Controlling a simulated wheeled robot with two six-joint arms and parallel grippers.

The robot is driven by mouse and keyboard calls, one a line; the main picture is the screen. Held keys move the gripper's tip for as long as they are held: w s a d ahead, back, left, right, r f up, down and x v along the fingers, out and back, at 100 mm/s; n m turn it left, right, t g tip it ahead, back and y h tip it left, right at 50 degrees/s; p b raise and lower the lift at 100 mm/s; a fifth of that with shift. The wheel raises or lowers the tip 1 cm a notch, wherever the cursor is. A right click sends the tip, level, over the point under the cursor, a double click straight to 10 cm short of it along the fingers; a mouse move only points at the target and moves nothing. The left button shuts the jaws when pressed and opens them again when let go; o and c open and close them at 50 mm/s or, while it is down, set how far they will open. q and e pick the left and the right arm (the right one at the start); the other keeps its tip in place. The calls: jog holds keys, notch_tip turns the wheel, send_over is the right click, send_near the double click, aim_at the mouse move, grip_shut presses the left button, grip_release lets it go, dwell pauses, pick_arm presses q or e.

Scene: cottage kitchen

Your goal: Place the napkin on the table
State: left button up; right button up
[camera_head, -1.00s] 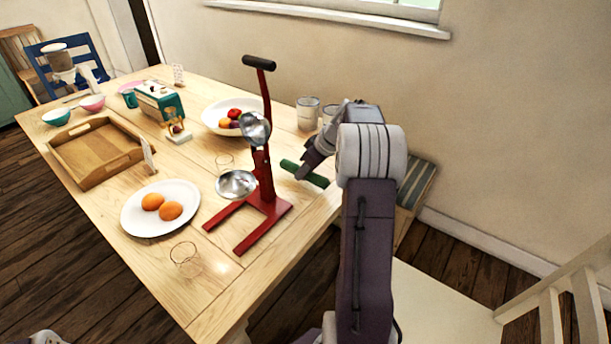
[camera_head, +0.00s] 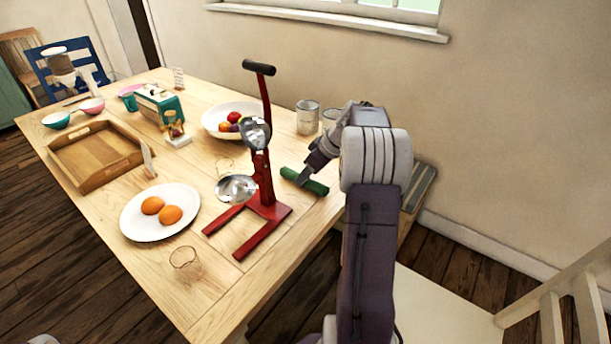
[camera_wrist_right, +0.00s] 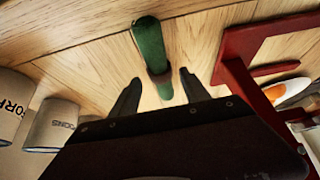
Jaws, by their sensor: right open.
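The napkin (camera_head: 304,181) is a rolled dark green cloth lying on the wooden table (camera_head: 190,281), right of the red juicer. In the right wrist view the green roll (camera_wrist_right: 149,42) has a darker brownish band near its lower end and rests on the wood. My right gripper (camera_head: 303,180) is at the napkin in the head view. In the right wrist view my right gripper (camera_wrist_right: 158,82) is open, its two fingers spread on either side of the roll's near end, apart from it. My left gripper is not in view.
The red juicer (camera_head: 262,196) stands close left of the napkin. Canisters (camera_head: 307,117) stand near the wall. A white plate of oranges (camera_head: 137,228), glasses (camera_head: 184,259), a fruit bowl (camera_head: 214,115) and a wooden tray (camera_head: 78,167) occupy the table. Its near corner is clear.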

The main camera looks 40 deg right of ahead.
jog(key=p+v, duration=0.1)
jog(key=v, duration=0.8)
jog(key=shift+r+p, duration=0.15)
jog(key=shift+p, duration=0.2)
jog(key=shift+s, duration=0.15)
